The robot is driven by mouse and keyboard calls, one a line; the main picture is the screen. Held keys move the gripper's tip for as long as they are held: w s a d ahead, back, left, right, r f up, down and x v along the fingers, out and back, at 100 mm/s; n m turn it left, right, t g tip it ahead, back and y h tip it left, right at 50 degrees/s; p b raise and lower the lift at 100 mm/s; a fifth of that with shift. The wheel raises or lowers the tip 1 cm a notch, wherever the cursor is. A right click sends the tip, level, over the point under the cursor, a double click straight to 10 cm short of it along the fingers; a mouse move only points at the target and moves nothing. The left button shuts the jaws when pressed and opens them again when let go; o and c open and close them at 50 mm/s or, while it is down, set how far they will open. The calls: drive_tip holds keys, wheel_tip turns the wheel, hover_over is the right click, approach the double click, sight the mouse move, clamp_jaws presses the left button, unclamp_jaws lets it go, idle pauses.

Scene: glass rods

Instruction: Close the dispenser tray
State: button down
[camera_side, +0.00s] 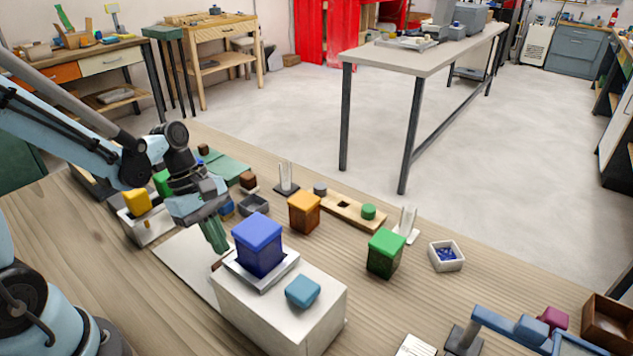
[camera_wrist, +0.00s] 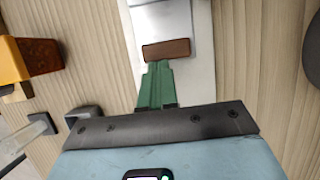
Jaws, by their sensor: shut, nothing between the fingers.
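The dispenser looks to be the white box (camera_side: 290,318) in the side view. A blue lidded container (camera_side: 258,250) sits in a grey frame on its top, with a teal block (camera_side: 303,291) beside it. In the wrist view a brown bar (camera_wrist: 167,49) lies across a pale grey-white part (camera_wrist: 170,20). I cannot tell how far any tray stands out. My gripper (camera_side: 219,246) points down at the box's left side, its green fingers shut and empty. In the wrist view the fingertips (camera_wrist: 156,68) are right at the bar's near edge; I cannot tell whether they touch.
A pale flat panel (camera_side: 180,257) lies left of the box. Orange (camera_side: 304,213) and green (camera_side: 385,254) lidded containers stand behind and right of it. A small white bowl (camera_side: 446,256) holds blue pieces. Clear stands (camera_side: 286,178) stand at the back. Bare wood lies at front left.

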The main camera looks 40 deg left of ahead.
drive_tip(key=a, duration=0.4)
drive_tip(key=shift+a+r, duration=0.15)
drive_tip(key=v, duration=0.9)
drive_tip(key=d+r+m+t+y, duration=0.1)
drive_tip(key=d+m+t+y, duration=0.3)
drive_tip(key=m, duration=1.4)
drive_tip(key=d+t, duration=0.3)
drive_tip(key=d, duration=0.1)
drive_tip(key=shift+w+r, duration=0.2)
drive_tip(key=shift+w, duration=0.05)
